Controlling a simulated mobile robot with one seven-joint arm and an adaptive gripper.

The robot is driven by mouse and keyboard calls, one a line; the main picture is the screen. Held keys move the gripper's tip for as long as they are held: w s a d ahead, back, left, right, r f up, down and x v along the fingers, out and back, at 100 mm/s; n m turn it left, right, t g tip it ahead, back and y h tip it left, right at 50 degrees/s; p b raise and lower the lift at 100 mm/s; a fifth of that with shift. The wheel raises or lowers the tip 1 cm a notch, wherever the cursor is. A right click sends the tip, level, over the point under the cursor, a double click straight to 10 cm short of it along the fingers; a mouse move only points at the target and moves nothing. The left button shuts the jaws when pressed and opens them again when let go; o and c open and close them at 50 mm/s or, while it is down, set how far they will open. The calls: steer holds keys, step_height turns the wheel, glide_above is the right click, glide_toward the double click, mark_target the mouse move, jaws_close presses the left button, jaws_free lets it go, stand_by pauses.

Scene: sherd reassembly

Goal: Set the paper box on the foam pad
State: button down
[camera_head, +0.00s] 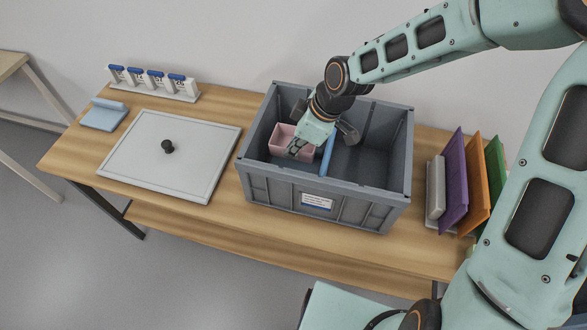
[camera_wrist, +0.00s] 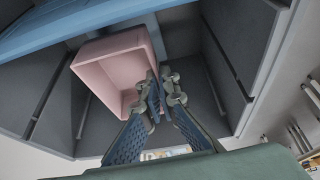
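The paper box is a small pink open-topped box (camera_head: 283,138) inside the left compartment of the grey crate (camera_head: 262,187); it also shows in the wrist view (camera_wrist: 105,68). My gripper (camera_head: 297,149) reaches down into that compartment. In the wrist view its fingertips (camera_wrist: 161,86) are close together at the box's near-right wall, one on the inner side and one on the outer side. Whether the box touches the crate floor cannot be told. A light-blue pad (camera_head: 102,119), apparently the foam pad, lies empty at the table's far left, with a raised roll along its back edge.
A blue divider (camera_head: 328,157) splits the crate; the right compartment looks empty. A flat white board (camera_head: 196,153) with a black knob lies between crate and pad. A rack with several blue-topped white items (camera_head: 153,82) stands behind. Purple (camera_head: 453,181), orange and green upright panels stand right.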

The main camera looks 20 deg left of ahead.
step_height(320, 180, down, 8)
steer(key=shift+s, duration=0.1)
steer(key=shift+f, duration=0.15)
steer(key=c, duration=2.7)
jaws_free()
steer(key=shift+f+b, duration=0.15)
steer(key=shift+b, duration=0.25)
steer(key=o, duration=0.5)
steer(key=shift+o, duration=0.2)
steer(key=p+v, duration=0.2)
steer(key=v, duration=1)
steer(key=shift+d, duration=0.1)
